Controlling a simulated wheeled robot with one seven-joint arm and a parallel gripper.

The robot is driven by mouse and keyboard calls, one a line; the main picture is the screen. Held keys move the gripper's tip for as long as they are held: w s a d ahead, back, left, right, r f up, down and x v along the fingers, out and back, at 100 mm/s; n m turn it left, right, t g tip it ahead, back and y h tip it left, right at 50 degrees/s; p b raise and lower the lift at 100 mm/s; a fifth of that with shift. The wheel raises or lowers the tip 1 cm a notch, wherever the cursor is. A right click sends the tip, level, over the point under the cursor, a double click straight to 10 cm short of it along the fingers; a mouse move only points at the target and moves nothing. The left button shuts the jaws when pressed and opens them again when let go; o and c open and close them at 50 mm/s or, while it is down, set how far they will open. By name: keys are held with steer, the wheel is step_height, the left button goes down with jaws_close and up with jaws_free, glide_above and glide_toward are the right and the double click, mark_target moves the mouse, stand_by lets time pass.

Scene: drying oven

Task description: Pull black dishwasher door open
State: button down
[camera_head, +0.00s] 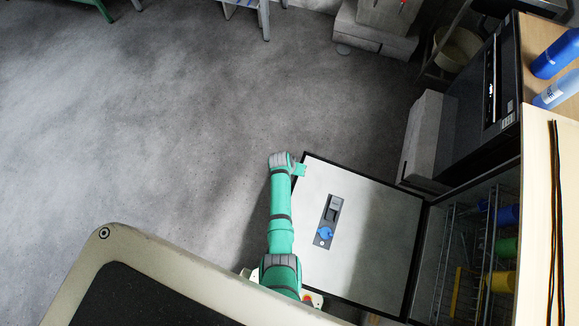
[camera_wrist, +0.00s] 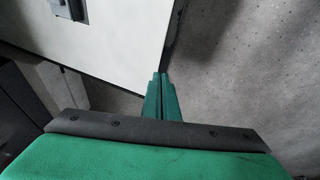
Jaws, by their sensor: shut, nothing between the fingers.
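The dishwasher door (camera_head: 375,235) is swung down wide open in the head view, its pale inner face up and its dark edge around it. A grey detergent dispenser with a blue part sits on that face. The open dishwasher (camera_head: 432,262) is at the right. My gripper (camera_head: 300,170) is at the door's far outer corner, with its green fingers together and nothing between them. In the wrist view, the closed fingertips (camera_wrist: 160,78) are by the corner of the door (camera_wrist: 112,38). I cannot tell whether they touch it.
Wire racks with coloured items (camera_head: 463,265) show inside the dishwasher. A black appliance (camera_head: 490,95) and grey boxes (camera_head: 425,140) are beyond the door. The grey floor (camera_head: 170,110) to the left is clear.

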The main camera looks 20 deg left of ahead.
steer(key=a+v, duration=0.1)
steer(key=v, duration=0.8)
steer(key=shift+r, duration=0.1)
steer(key=s+d+r+t+y, duration=0.1)
steer(key=s+d+r+t, duration=0.2)
steer(key=s+d, duration=0.4)
steer(key=s+d+r+t+y, duration=0.1)
steer(key=s+d+r+t, duration=0.15)
steer(key=s+d, duration=0.45)
steer(key=s+d+r+t, duration=0.1)
steer(key=s+r, duration=0.3)
steer(key=r, duration=0.5)
steer(key=s+d+r+m+t, duration=0.1)
steer(key=s+r+t, duration=0.2)
steer(key=r, duration=0.7)
steer(key=s+d+r+t, duration=0.1)
steer(key=s+r+t, duration=0.1)
steer(key=s+r, duration=0.5)
step_height(320, 180, up, 3)
steer(key=shift+r+h, duration=0.1)
steer(key=shift+h, duration=0.2)
steer(key=shift+s+d+m, duration=0.1)
steer(key=shift+d+m, duration=0.1)
steer(key=shift+m, duration=0.1)
